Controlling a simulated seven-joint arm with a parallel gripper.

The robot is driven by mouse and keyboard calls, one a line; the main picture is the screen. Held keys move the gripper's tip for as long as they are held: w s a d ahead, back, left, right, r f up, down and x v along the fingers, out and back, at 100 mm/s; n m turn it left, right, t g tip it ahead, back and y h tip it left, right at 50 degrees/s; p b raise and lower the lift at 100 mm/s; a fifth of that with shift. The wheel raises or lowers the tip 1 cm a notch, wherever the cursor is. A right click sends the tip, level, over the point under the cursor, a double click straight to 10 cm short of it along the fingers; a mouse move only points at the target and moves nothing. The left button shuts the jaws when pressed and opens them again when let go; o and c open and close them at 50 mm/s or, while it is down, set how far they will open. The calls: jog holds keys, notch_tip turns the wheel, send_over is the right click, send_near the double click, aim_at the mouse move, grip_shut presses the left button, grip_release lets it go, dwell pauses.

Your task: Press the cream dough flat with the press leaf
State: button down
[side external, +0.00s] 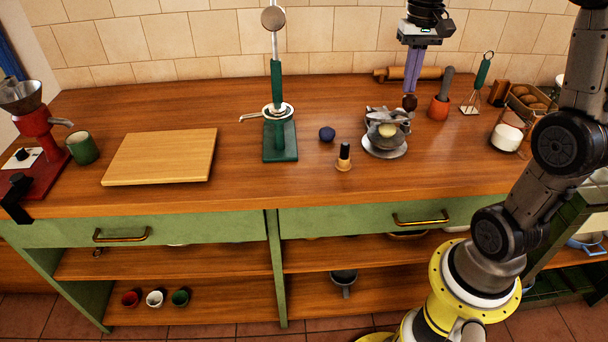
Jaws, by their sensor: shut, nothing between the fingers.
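The cream dough (388,129) is a small pale lump inside a grey metal press (384,149) right of the middle of the counter. Metal parts surround the dough. I cannot clearly tell which part is the press leaf or how far it is tilted. My gripper (410,100) points down just above and behind the right side of the press. Its purple fingers are together, with a dark brown piece at their tips. Nothing is held. I cannot tell whether the tips touch the press.
A dark blue ball (327,134) and a black-handled stamp (344,157) stand left of the press. A tall green lever stand (280,145) and wooden board (161,157) are further left.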

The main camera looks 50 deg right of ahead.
aim_at(407, 96)
jog(key=shift+f, duration=0.6)
jog(key=shift+f, duration=0.35)
jog(key=shift+f, duration=0.35)
jog(key=shift+f, duration=0.65)
jog(key=shift+f, duration=0.35)
jog(key=shift+f, duration=1.35)
dwell(0.8)
